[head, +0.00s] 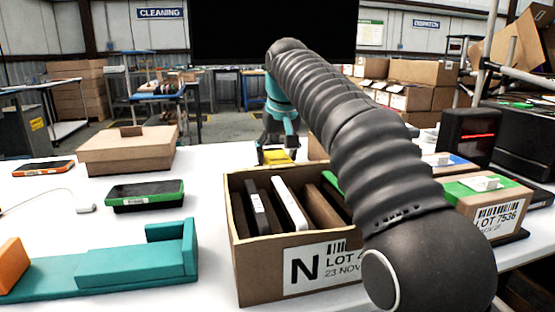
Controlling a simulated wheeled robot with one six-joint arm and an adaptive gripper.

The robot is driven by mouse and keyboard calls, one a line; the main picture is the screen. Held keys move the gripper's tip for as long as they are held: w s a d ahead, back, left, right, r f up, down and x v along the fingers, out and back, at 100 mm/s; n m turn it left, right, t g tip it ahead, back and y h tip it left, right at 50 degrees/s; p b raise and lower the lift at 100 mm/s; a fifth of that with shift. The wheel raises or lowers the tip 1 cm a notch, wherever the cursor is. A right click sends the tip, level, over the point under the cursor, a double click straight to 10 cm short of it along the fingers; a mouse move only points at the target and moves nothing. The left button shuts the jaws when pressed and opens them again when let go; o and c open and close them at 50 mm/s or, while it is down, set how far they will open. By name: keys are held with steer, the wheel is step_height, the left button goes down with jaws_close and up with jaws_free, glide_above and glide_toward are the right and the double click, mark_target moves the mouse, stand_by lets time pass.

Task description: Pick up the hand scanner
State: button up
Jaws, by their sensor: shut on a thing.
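My gripper (278,150) is at the end of my arm, beyond the open carton near the far side of the white table. Its fingers are shut on a small yellow thing, which I take to be the hand scanner (281,157). Only part of the yellow thing shows, low between the fingers. The carton's far edge and my arm hide some of the area around it. I cannot tell whether it touches the table.
An open carton (254,272) with several upright items stands in front. A closed carton (127,155), a green-edged device (145,195), an orange device (42,169) and a teal holder (110,268) are left. A black box with a red line (467,138) stands right.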

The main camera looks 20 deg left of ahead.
steer(key=shift+d+r, duration=0.2)
steer(key=shift+r, duration=0.4)
steer(key=shift+d+r, duration=0.15)
steer(key=shift+r, duration=0.45)
steer(key=s+d+r+m, duration=0.1)
steer(key=d+r, duration=0.4)
steer(key=d, duration=0.5)
steer(key=s+d+r+m+h, duration=0.1)
steer(key=d+r, duration=0.4)
steer(key=d, duration=0.4)
steer(key=s+d+r+m, duration=0.1)
steer(key=d+r, duration=0.4)
steer(key=d, duration=0.5)
steer(key=s+d+r+m+h, duration=0.1)
steer(key=s+d+r, duration=0.1)
steer(key=s+d, duration=0.35)
steer(key=s+d+r+m, duration=0.1)
steer(key=s+d+m, duration=0.15)
steer(key=s, duration=0.55)
steer(key=shift+n+t, duration=0.25)
steer(key=shift+t, duration=0.05)
steer(key=shift+w+d+f, duration=0.1)
steer(key=shift+d+f, duration=0.1)
steer(key=shift+f, duration=0.9)
steer(key=shift+w+d+f, duration=0.1)
steer(key=shift+d+f, duration=0.1)
steer(key=shift+f, duration=0.9)
